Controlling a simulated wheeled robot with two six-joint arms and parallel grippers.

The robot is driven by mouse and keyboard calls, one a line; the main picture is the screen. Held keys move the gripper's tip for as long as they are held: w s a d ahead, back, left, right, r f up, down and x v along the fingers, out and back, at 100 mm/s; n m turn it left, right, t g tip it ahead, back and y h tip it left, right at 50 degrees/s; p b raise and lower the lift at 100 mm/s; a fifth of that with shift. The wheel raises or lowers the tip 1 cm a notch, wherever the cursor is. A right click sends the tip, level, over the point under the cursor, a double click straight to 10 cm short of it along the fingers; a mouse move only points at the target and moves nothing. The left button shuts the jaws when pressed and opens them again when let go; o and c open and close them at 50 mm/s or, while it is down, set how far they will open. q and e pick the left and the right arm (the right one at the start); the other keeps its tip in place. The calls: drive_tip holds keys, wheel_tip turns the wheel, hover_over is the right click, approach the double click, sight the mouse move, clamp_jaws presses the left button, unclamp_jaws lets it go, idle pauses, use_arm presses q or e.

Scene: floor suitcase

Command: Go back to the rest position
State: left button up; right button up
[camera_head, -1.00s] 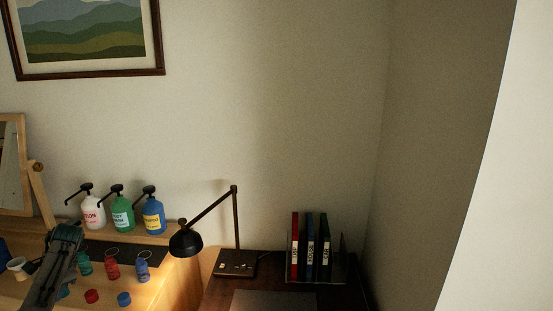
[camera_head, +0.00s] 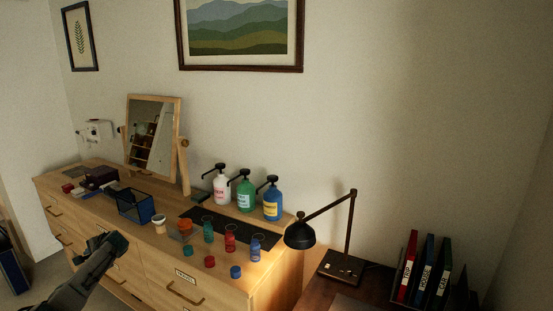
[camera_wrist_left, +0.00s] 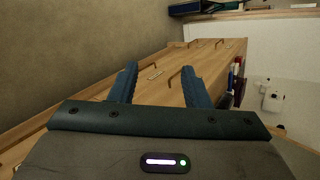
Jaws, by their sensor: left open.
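My left gripper (camera_head: 112,243) is in front of the wooden dresser in the head view, at the lower left, apart from the things on the dresser top. In the left wrist view its two blue fingers (camera_wrist_left: 160,86) stand apart with nothing between them, and the dresser front (camera_wrist_left: 165,78) with its handles lies beyond. My right gripper is in neither view.
The wooden dresser (camera_head: 215,278) carries a mirror (camera_head: 152,140), several pump bottles (camera_head: 245,195), small bottles (camera_head: 230,238), caps (camera_head: 210,261) and a blue mesh basket (camera_head: 134,207). A black lamp (camera_head: 300,234) and binders (camera_head: 424,268) stand on a darker desk at right.

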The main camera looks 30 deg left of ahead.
use_arm(q)
drive_tip(key=s+a+f+m+t, duration=0.1)
drive_tip(key=s+f+t, duration=0.1)
drive_tip(key=s+f, duration=0.9)
drive_tip(key=s+a+f+m+t, duration=0.1)
drive_tip(key=s+f+t, duration=0.1)
drive_tip(key=s+f, duration=0.85)
drive_tip(key=s+d+f+n+h, duration=0.1)
drive_tip(key=s+d+f+h, duration=0.3)
drive_tip(key=d+f, duration=0.95)
drive_tip(key=s+d+f+n+h, duration=0.1)
drive_tip(key=s+d+f, duration=0.75)
drive_tip(key=d, duration=0.85)
drive_tip(key=s+d+f+n+g+h, duration=0.15)
drive_tip(key=d+f, duration=0.45)
drive_tip(key=d, duration=1.2)
drive_tip(key=d+f+n+h, duration=0.1)
drive_tip(key=d+f+h, duration=0.3)
drive_tip(key=d, duration=1.4)
wheel_tip(320, 180, down, 7)
drive_tip(key=a+b, duration=0.1)
drive_tip(key=b, duration=0.5)
drive_tip(key=shift+w+m+y, duration=0.15)
drive_tip(key=shift+m+y, duration=0.2)
